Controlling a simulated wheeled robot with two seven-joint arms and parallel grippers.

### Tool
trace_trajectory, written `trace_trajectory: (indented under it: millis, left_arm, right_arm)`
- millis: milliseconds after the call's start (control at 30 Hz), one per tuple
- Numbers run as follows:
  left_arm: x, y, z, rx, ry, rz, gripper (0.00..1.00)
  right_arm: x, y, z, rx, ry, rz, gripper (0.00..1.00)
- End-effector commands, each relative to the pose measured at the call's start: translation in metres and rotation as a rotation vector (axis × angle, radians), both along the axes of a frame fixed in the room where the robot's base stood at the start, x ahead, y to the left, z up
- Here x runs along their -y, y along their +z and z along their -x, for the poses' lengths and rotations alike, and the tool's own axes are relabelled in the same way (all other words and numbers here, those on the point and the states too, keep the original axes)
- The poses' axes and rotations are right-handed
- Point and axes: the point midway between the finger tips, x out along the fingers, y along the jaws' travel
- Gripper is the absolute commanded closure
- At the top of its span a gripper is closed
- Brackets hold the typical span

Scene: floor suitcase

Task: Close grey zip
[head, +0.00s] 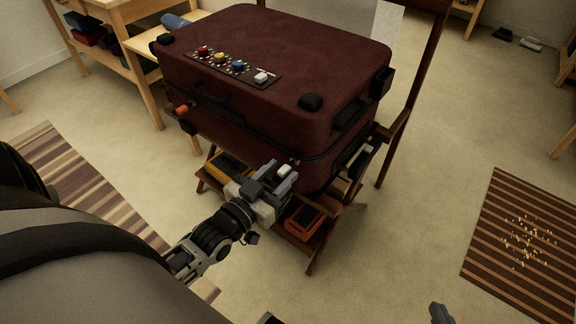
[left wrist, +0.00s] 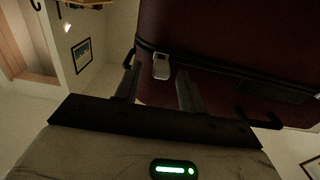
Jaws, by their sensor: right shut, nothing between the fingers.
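The dark red suitcase (head: 270,50) lies shut-looking on a wooden rack, with a dark seam around its side. A small pale grey zip pull (left wrist: 161,66) hangs at the seam in the left wrist view, apparently also visible in the head view (head: 285,169). My left gripper (head: 279,177) is at the suitcase's near side. Its fingers (left wrist: 159,88) are apart, with the pull showing in the gap just beyond their tips; I see no contact. My right gripper (head: 440,314) shows only as a grey tip at the bottom edge, shut and empty.
An orange tray (head: 304,220) and a yellow tray (head: 230,164) sit on the rack's lower shelf, close to my left gripper. An orange tag (head: 181,109) is at the suitcase's left. A striped mat with scattered bits (head: 525,245) lies right. Floor between is clear.

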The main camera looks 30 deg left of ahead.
Motion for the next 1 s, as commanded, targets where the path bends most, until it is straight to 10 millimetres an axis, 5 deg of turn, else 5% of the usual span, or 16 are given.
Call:
trace_trajectory:
  millis: [233,600,767,1000]
  left_arm:
    - [0.002,0.0,-0.032,0.0,0.0,0.0,0.6]
    - [0.003,0.0,-0.036,-0.001,0.0,0.0,0.6]
    - [0.003,0.0,-0.036,-0.001,0.0,0.0,1.0]
    - [-0.007,-0.001,-0.037,-0.003,-0.001,-0.004,1.0]
  right_arm:
    - [-0.002,-0.013,0.002,-0.029,0.008,0.003,1.0]
    - [-0.002,-0.011,-0.001,-0.019,0.014,0.005,1.0]
    - [-0.002,-0.011,-0.002,-0.018,0.014,0.005,1.0]
    - [-0.002,-0.01,-0.002,-0.017,0.013,0.005,1.0]
